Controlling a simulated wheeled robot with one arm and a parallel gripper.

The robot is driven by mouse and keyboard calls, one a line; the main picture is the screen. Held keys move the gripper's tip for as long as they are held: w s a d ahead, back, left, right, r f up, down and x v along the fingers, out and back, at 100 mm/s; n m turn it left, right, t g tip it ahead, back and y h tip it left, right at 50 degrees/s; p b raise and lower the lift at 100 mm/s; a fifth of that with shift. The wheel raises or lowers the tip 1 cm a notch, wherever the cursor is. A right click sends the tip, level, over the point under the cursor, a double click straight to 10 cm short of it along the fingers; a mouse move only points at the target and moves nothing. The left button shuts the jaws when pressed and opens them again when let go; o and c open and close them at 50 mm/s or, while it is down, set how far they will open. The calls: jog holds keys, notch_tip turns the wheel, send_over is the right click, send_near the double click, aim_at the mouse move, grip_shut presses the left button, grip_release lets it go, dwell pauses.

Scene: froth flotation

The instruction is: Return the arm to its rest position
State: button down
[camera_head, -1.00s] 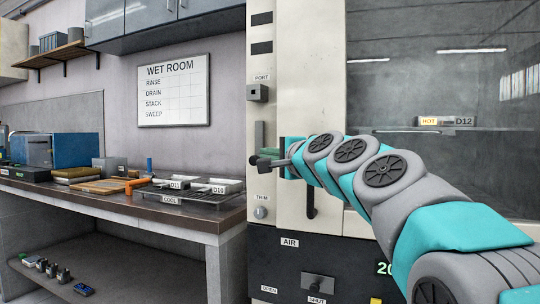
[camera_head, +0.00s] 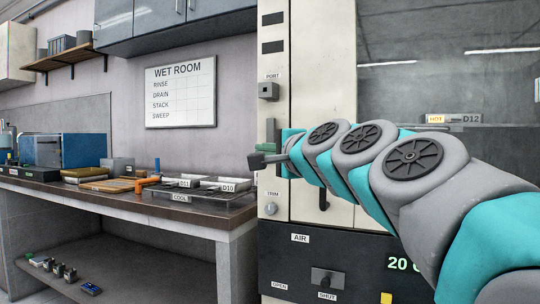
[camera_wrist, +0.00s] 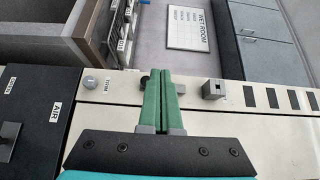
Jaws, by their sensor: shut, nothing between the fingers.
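My arm, teal and grey, reaches in from the lower right of the head view toward the left edge of the pale machine front (camera_head: 310,120). Its far end is small there and the fingers are hard to make out. In the wrist view my gripper (camera_wrist: 164,76) has two green fingers side by side, pressed together with nothing between them. They lie in front of the pale panel (camera_wrist: 255,95), between the TRIM knob (camera_wrist: 91,82) and the PORT fitting (camera_wrist: 213,89). A grey fitting shows partly behind them; whether they touch it I cannot tell.
A bench (camera_head: 130,203) stands left of the machine. It carries a COOL rack (camera_head: 205,196) with trays D11 and D10, and a blue box (camera_head: 83,150). Behind the dark glass, a HOT D12 label (camera_head: 453,119) shows. AIR controls (camera_head: 326,279) sit low on the machine.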

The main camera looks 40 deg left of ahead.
jog(key=shift+s+d+f, duration=0.1)
jog(key=shift+s+d, duration=0.15)
jog(key=shift+s, duration=0.6)
jog(key=shift+s+d, duration=0.3)
jog(key=shift+s, duration=0.5)
jog(key=shift+s+d+f, duration=0.1)
jog(key=shift+s+d, duration=0.15)
jog(key=shift+s, duration=0.6)
jog(key=w+d+f+n+h, duration=0.1)
jog(key=w+d+f+h, duration=0.25)
jog(key=d+f, duration=0.4)
jog(key=w+d+f+n+h, duration=0.1)
jog(key=w+d+f+h, duration=0.1)
jog(key=w+d+f, duration=0.5)
jog(key=s+d+f+h, duration=0.3)
jog(key=d+f+h, duration=0.2)
jog(key=d+f, duration=1.15)
jog(key=s+d+f+g+h, duration=0.3)
jog(key=s+d+f, duration=0.6)
jog(key=s+d, duration=0.2)
jog(key=s+d+f+n+g+h, duration=0.1)
jog(key=s+d+f+g+h, duration=0.2)
jog(key=s+d+f, duration=0.7)
jog(key=s+d+g, duration=0.1)
jog(key=d, duration=0.4)
jog(key=shift+s+d+n+h, duration=0.2)
jog(key=shift+d+n+h, duration=0.1)
jog(key=shift+h, duration=0.05)
